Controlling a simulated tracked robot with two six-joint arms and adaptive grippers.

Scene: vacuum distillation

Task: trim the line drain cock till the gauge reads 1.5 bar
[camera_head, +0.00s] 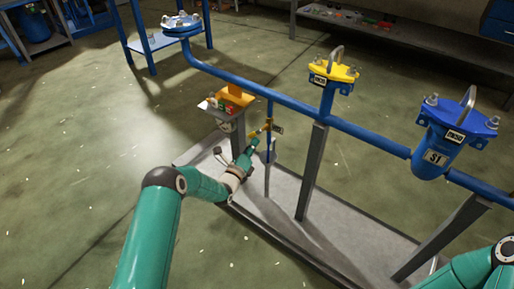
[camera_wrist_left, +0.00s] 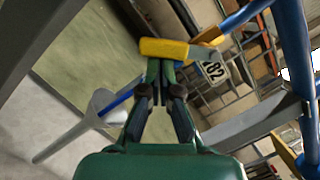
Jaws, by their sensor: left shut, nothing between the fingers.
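The drain cock (camera_head: 265,129) has a yellow lever and sits on a thin vertical branch under the blue line (camera_head: 300,108). In the left wrist view its yellow lever (camera_wrist_left: 178,50) lies across the tips of my left gripper (camera_wrist_left: 161,68). The fingers are shut with nothing between them; whether they touch the lever I cannot tell. In the head view my left gripper (camera_head: 254,146) reaches up to the cock from below left. My right gripper is out of view.
A yellow-capped fitting (camera_head: 335,73) and a blue vessel (camera_head: 446,140) marked S1 stand along the line to the right. The stand (camera_head: 238,133) is close left of the cock. Grey posts rise from the base plate (camera_head: 285,187). Open floor lies to the left.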

